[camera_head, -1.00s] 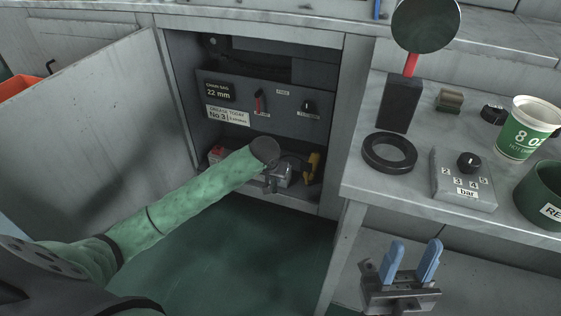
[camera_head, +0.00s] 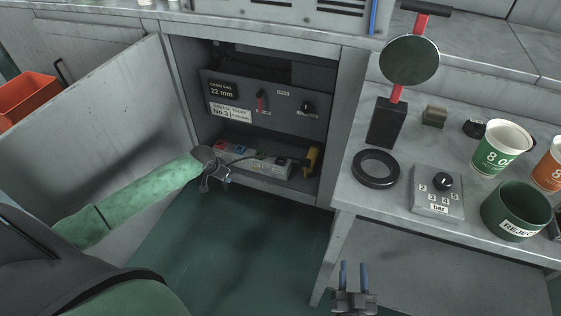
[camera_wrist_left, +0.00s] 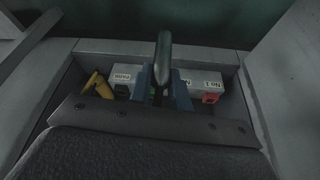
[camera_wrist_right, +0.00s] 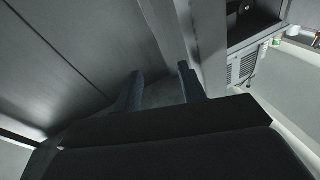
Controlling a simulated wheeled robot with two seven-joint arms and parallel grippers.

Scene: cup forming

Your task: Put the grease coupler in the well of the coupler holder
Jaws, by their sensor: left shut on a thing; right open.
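My left gripper (camera_head: 213,184) is at the front left of the open cabinet's bottom shelf, its jaws shut. In the left wrist view (camera_wrist_left: 161,88) a dark elongated piece (camera_wrist_left: 163,52) shows between its blue fingers; it looks like the grease coupler, though its end is hidden. A pale block (camera_wrist_left: 129,74) with a lettered label and a dark socket (camera_wrist_left: 122,90) looks like the coupler holder. In the head view the holder (camera_head: 283,162) is right of the gripper, apart from it. My right gripper (camera_head: 353,268) is open and empty, low before the workbench.
A yellow tool (camera_head: 312,160) is at the shelf's right end, with a dark hose (camera_head: 243,158) left of it. A pale block marked No 1 (camera_wrist_left: 203,80) has a red fitting. The cabinet door (camera_head: 100,115) stands open at left. The workbench (camera_head: 395,203) is at right.

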